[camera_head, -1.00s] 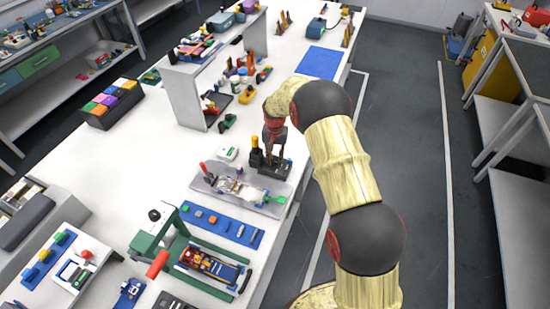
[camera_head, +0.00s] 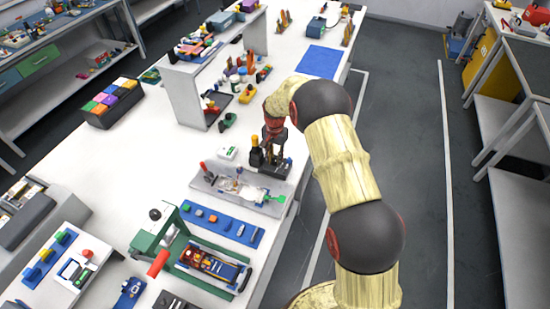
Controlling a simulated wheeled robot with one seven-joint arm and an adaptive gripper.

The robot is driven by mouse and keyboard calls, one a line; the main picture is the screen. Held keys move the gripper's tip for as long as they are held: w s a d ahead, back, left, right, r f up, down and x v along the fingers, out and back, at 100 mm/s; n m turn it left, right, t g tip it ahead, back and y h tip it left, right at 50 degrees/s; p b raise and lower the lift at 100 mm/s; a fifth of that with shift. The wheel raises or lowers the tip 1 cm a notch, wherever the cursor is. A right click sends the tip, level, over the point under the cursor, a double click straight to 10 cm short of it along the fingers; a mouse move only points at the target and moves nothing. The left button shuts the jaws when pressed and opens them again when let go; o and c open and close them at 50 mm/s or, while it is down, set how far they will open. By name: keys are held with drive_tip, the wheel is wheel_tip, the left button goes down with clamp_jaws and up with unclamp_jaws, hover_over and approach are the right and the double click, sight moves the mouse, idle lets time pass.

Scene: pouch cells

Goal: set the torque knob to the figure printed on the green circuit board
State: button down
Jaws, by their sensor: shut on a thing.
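My gripper (camera_head: 273,130) points down over the black stand (camera_head: 268,166) at the back of the grey tray (camera_head: 215,187). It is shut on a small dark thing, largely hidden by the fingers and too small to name. A yellow-topped black tool (camera_head: 255,146) stands upright in the stand, just left of my gripper. I cannot make out the torque knob. A small green piece (camera_head: 281,199) lies at the tray's right end; I cannot tell whether it is the circuit board, and no printed figure is readable.
A silvery pouch (camera_head: 240,188) lies in the tray. A blue strip with small parts (camera_head: 220,224) and a green press frame (camera_head: 150,243) stand nearer. A small white box (camera_head: 228,153) is left of the stand. A white shelf upright (camera_head: 187,98) rises behind.

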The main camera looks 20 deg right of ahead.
sight(275, 160)
drive_tip(key=c, duration=1.6)
unclamp_jaws()
drive_tip(key=shift+o, duration=0.2)
wheel_tip(275, 160, up, 12)
